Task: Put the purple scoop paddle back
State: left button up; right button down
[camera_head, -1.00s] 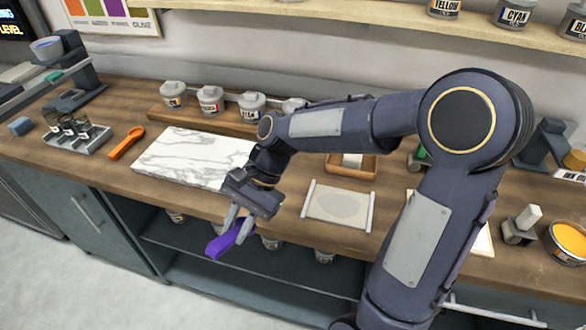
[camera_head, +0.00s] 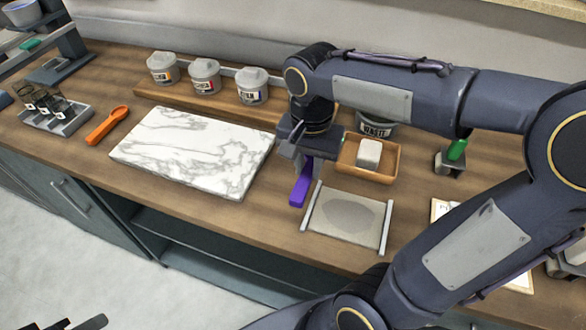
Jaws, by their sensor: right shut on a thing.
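The purple scoop paddle (camera_head: 301,186) is held in my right gripper (camera_head: 305,160), which is shut on it and points down. It hangs over the counter between the marble slab (camera_head: 190,150) and the grey tray-like plate (camera_head: 345,218) with side rails. I cannot tell whether its lower end touches the counter. Its upper part is hidden by the gripper. An orange scoop paddle (camera_head: 107,125) lies on the counter left of the slab. A dark piece at the bottom left may be my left gripper (camera_head: 80,324), mostly cut off and unclear.
Several lidded pots (camera_head: 205,76) stand on a wooden riser (camera_head: 180,97) at the back. A wooden tray (camera_head: 385,160) with a white block (camera_head: 368,153) is right of the gripper. The counter's front edge is close.

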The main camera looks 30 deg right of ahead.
send_over(293, 181)
notch_tip(293, 181, down, 6)
jog(key=shift+s+f, duration=0.15)
jog(key=shift+f, duration=1.85)
jog(key=shift+w+f, duration=0.2)
jog(key=c, duration=1.3)
grip_release()
jog(key=shift+r, duration=0.1)
jog(key=shift+o, duration=0.2)
